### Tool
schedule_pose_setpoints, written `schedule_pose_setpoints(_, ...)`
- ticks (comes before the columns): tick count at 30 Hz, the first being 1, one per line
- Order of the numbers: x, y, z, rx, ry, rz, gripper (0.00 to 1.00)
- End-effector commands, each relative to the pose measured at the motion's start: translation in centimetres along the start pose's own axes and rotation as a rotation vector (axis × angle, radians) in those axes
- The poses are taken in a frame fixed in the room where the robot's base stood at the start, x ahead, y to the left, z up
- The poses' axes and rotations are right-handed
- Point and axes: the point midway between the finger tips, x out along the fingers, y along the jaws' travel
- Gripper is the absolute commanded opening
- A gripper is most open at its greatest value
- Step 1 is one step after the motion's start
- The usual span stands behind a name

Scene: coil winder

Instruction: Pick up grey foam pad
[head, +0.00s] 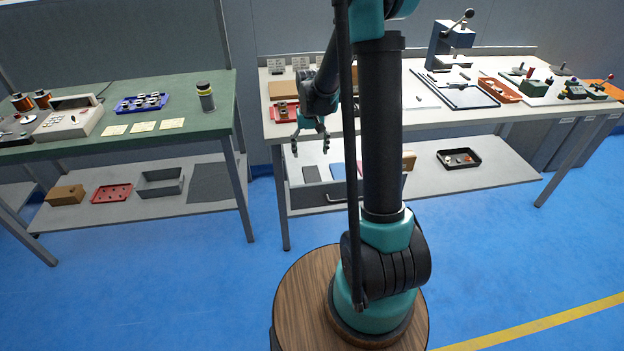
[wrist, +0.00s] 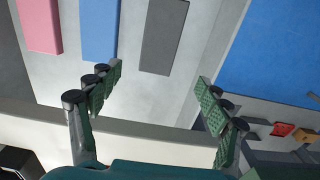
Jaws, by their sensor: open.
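The grey foam pad (wrist: 162,36) is a dark grey flat rectangle at the top middle of the wrist view, lying on a light grey shelf. In the head view the pad (head: 311,174) lies on the lower shelf of the right bench, left of a blue pad. My gripper (head: 311,147) hangs in front of the right bench with its fingers pointing down. In the wrist view my gripper (wrist: 159,80) is open and empty. Its fingers are spread wide, and the pad lies beyond the fingertips, between them in the picture, apart from both.
A blue pad (wrist: 101,28) and a pink pad (wrist: 39,25) lie beside the grey one. The right bench's white top (head: 425,118) is above the shelf. A black tray (head: 458,159) stands farther right on the shelf. A green bench (head: 190,125) stands left.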

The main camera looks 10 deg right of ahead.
Motion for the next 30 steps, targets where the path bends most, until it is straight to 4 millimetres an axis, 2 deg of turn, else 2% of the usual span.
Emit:
schedule_pose_setpoints(3,2.2,0.0,0.0,0.000,0.000,0.000,0.78)
schedule_pose_setpoints(13,4.7,0.1,0.1,0.000,0.000,0.000,0.78)
schedule_pose_setpoints(21,8.3,0.2,0.4,0.000,0.000,0.000,0.78)
schedule_pose_setpoints(30,9.2,0.2,0.4,0.000,0.000,0.000,0.78)
